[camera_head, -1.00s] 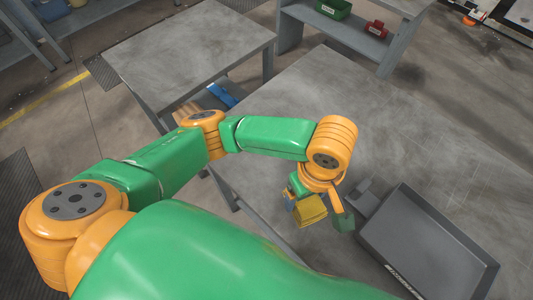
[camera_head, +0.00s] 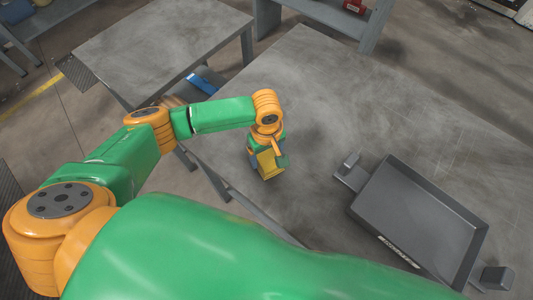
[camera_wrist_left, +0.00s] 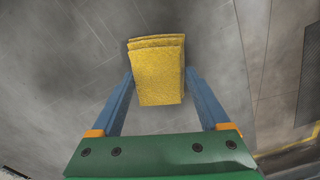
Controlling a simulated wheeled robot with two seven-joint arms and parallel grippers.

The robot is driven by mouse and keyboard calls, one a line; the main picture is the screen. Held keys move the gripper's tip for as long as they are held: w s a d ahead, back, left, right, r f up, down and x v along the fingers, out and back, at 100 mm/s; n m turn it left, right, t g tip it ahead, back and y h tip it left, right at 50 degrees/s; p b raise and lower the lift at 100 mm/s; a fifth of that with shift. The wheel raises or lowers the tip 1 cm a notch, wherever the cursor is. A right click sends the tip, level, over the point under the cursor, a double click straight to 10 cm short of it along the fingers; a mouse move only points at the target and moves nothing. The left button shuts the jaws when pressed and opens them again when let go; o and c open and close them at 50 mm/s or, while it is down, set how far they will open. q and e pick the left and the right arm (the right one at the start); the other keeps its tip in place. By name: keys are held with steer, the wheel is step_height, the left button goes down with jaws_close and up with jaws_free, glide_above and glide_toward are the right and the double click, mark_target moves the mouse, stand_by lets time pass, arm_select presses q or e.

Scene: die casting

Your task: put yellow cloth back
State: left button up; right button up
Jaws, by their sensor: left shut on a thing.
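A folded yellow cloth (camera_wrist_left: 158,75) sits between the two blue fingers of my left gripper (camera_wrist_left: 158,82) in the left wrist view. In the head view the cloth (camera_head: 268,165) hangs below my left gripper (camera_head: 267,160), over the near left part of the large grey table (camera_head: 325,100). The gripper is shut on the cloth. I cannot tell how high the cloth is above the table top. My right gripper is not in view.
A dark grey tray (camera_head: 470,224) with end handles lies on the table to the right of my left gripper. The table between them is clear. A second grey table (camera_head: 165,45) stands at upper left, with a blue item (camera_head: 202,84) below it.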

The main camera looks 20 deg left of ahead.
mark_target(267, 158)
arm_select(q)
steer(key=o, duration=1.2)
steer(key=shift+f, duration=0.1)
steer(key=shift+c, duration=0.2)
steer(key=shift+r, duration=0.35)
step_height(267, 158, up, 12)
steer(key=shift+f, duration=0.2)
